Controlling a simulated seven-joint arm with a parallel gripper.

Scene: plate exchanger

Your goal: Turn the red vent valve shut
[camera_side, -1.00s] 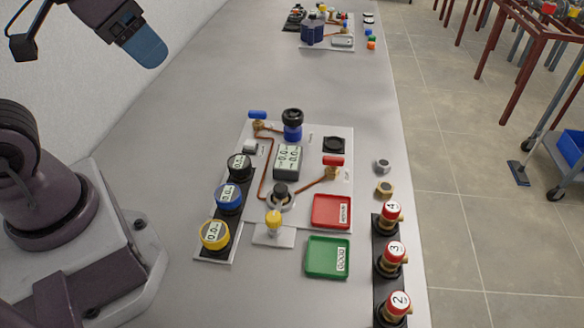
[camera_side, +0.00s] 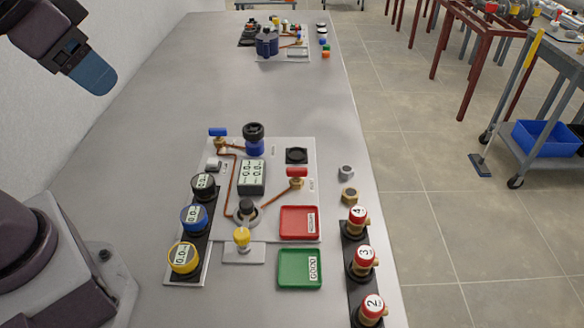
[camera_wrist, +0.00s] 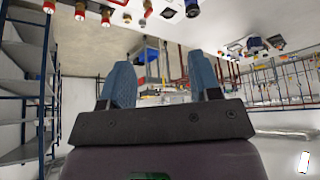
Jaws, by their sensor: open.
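The red vent valve (camera_side: 297,172) is on the right part of the white board (camera_side: 275,148). Its red handle lies roughly left-right in the picture on a brass body, at the end of a copper pipe. My gripper (camera_side: 92,76) is high at the upper left in the side view, well away from the valve and touching nothing there. In the wrist view, its two blue fingers (camera_wrist: 162,80) stand apart with nothing held between them. I cannot make out the vent valve in the wrist view.
A blue-handled valve (camera_side: 218,131), a digital gauge (camera_side: 252,176) and a black knob (camera_side: 253,130) share the board. Red (camera_side: 299,221) and green (camera_side: 300,267) trays and red-capped fittings (camera_side: 363,258) sit nearby.

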